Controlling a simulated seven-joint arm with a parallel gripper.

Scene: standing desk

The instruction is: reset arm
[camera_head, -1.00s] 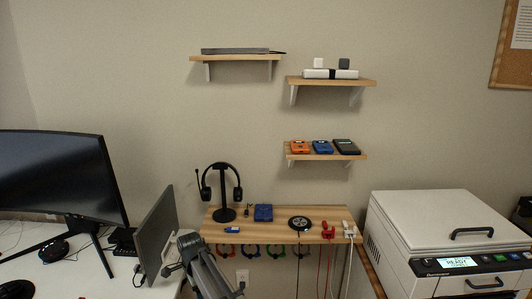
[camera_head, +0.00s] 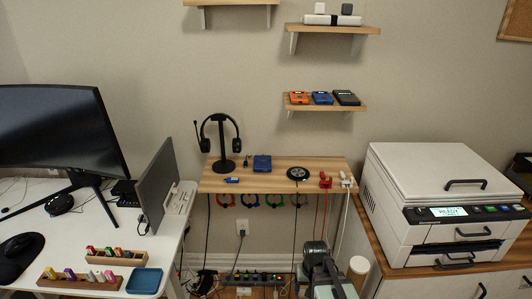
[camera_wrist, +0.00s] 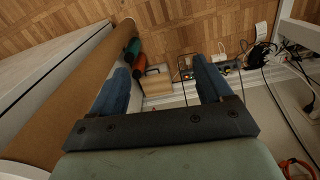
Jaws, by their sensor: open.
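My gripper shows in the wrist view (camera_wrist: 162,88). Its two blue-grey fingers are spread apart with nothing between them, above the floor. In the head view my arm is low at the bottom, right of centre, in front of the wooden wall shelf (camera_head: 275,178) and left of the printer cabinet. The fingertips cannot be made out there.
A power strip (camera_head: 252,278) and cables lie on the floor below the shelf. A white printer (camera_head: 425,190) stands on the cabinet to the right. The white desk (camera_head: 95,225) with a monitor (camera_head: 50,130) is at the left. A headset stand (camera_head: 222,150) is on the shelf.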

